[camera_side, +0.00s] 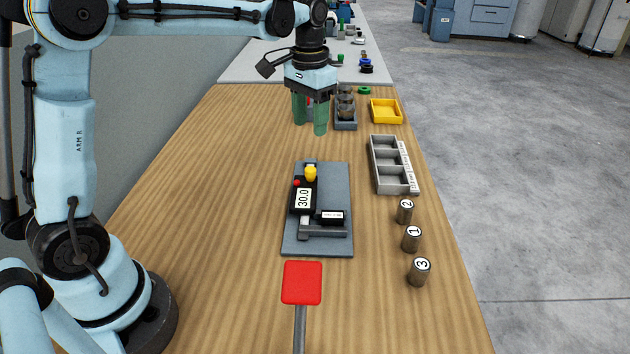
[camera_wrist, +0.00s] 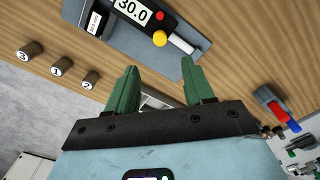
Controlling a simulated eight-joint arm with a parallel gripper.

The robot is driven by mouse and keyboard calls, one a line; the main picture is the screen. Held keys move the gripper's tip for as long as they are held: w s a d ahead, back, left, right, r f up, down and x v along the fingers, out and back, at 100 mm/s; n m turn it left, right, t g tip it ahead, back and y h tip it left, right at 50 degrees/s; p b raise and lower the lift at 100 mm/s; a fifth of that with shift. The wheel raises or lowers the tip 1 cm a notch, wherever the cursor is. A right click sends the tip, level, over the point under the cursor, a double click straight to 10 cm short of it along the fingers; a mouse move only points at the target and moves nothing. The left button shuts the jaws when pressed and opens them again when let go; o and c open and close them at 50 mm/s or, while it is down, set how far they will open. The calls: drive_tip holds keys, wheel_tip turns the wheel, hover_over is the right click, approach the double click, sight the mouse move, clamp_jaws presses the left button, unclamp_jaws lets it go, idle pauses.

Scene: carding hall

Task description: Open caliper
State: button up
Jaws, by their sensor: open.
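The caliper (camera_side: 303,196) lies on a grey plate (camera_side: 336,180) on the wooden table, its display reading 30.0. It has a yellow knob (camera_side: 311,173) and a red button (camera_side: 296,183). In the wrist view the caliper display (camera_wrist: 130,10) is at the top, with the yellow knob (camera_wrist: 159,39) to the right of it. My gripper (camera_side: 310,121) is above the table beyond the far end of the plate, pointing down, its green fingers open and empty. In the wrist view the fingers (camera_wrist: 156,82) are apart with nothing between them.
Three numbered cylinders (camera_side: 411,238) stand at the right table edge. A grey compartment tray (camera_side: 373,160) lies behind them. A yellow tray (camera_side: 373,112) and a dark holder with round pieces (camera_side: 345,126) are near my gripper. A red square paddle (camera_side: 302,283) stands in front of the plate.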

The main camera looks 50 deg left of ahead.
sight(310, 169)
wheel_tip(310, 169, down, 12)
idle(0.6)
clamp_jaws()
idle(0.3)
